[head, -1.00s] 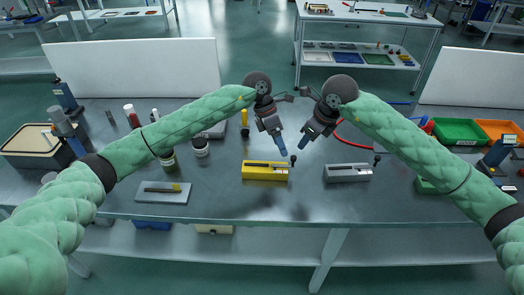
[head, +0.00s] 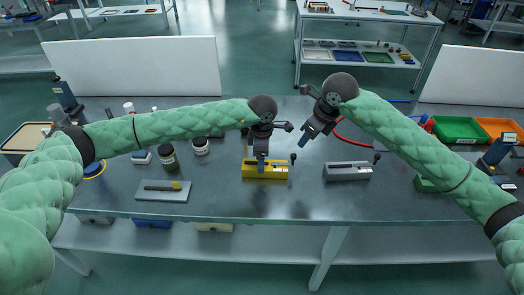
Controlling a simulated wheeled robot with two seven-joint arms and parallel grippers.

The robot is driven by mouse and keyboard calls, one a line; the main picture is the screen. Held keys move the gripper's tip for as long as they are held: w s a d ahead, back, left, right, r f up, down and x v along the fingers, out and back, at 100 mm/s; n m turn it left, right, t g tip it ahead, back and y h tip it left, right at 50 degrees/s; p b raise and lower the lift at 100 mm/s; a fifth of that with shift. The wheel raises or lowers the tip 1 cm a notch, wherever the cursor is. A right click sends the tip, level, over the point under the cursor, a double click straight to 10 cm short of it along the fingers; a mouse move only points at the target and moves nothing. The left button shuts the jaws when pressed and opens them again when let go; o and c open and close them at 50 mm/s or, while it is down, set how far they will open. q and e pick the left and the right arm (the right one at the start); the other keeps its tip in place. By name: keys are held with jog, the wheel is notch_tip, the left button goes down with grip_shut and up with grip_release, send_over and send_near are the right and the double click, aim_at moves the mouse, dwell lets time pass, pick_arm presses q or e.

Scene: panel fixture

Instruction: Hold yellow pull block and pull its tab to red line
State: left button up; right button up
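The yellow pull block (head: 274,175) sits near the middle of the grey table, with a dark slot along its top. A small dark knob (head: 293,157) stands at its right end. My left gripper (head: 262,162) points down over the middle of the block and hides part of its top. I cannot tell whether it touches the block or how far its fingers are apart. My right gripper (head: 305,140) hangs above the table, right of and behind the knob, apart from it. Its finger gap is not clear. I cannot make out a red line on the block.
A similar grey block (head: 347,173) with its own knob stands to the right. A grey plate (head: 162,191) lies front left, with jars (head: 200,147) behind it. Green (head: 459,131) and orange (head: 497,131) trays are at the right. The table front below the yellow block is clear.

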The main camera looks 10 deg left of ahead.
pick_arm(q)
jog(key=shift+f, duration=2.2)
jog(key=c, duration=1.3)
pick_arm(e)
jog(key=shift+o, duration=0.8)
jog(key=n+g, duration=0.3)
jog(key=n, duration=0.2)
send_near(295, 155)
jog(key=w+d, duration=0.1)
jog(key=a+f+n, duration=0.1)
jog(key=f, duration=0.2)
jog(key=s+a+f+n, duration=0.1)
jog(key=f, duration=0.3)
jog(key=a+f+n+y, duration=0.1)
jog(key=a+f, duration=0.1)
jog(key=f, duration=0.1)
jog(key=shift+s+a+f, duration=0.1)
jog(key=shift+s+f, duration=0.1)
jog(key=shift+s, duration=0.2)
